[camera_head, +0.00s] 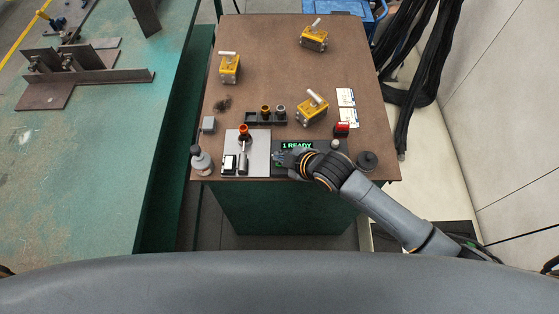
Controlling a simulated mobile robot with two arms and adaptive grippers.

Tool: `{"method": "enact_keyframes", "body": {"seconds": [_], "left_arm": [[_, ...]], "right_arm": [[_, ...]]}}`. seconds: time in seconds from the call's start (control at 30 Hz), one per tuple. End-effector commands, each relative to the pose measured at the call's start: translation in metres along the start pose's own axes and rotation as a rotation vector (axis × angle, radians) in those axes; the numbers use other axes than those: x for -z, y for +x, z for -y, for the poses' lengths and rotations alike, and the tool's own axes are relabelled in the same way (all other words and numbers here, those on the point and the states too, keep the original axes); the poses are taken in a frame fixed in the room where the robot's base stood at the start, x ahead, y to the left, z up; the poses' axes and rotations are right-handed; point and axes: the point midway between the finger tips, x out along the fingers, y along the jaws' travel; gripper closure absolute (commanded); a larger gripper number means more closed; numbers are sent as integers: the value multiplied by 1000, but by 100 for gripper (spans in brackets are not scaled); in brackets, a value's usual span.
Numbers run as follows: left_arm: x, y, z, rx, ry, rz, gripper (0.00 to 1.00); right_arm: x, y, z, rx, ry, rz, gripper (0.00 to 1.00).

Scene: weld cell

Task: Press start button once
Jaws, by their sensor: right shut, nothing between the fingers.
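A dark control box (310,144) lies near the front edge of the brown table. Its green display (297,146) reads "1 READY". My right gripper (282,159) is shut and empty, over the left part of this box. The gripper and wrist cover much of the box face, so I cannot make out a start button there or tell whether the fingers touch anything. A small light round knob (335,144) shows at the box's right end. My left gripper is not in view.
On the brown table (270,70) stand several yellow blocks with levers (312,109), a red item (342,129), a grey plate (257,164) with a red-topped post (244,131), a grey bottle (201,160) and a dark round knob (367,160). Black cables (420,80) hang at right.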

Motion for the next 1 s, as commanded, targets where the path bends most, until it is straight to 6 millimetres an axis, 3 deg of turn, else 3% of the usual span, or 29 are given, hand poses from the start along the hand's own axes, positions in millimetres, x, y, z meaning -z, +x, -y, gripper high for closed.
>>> {"method": "enact_keyframes", "body": {"seconds": [1.0], "left_arm": [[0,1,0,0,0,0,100]], "right_arm": [[-4,6,4,0,0,0,100]]}}
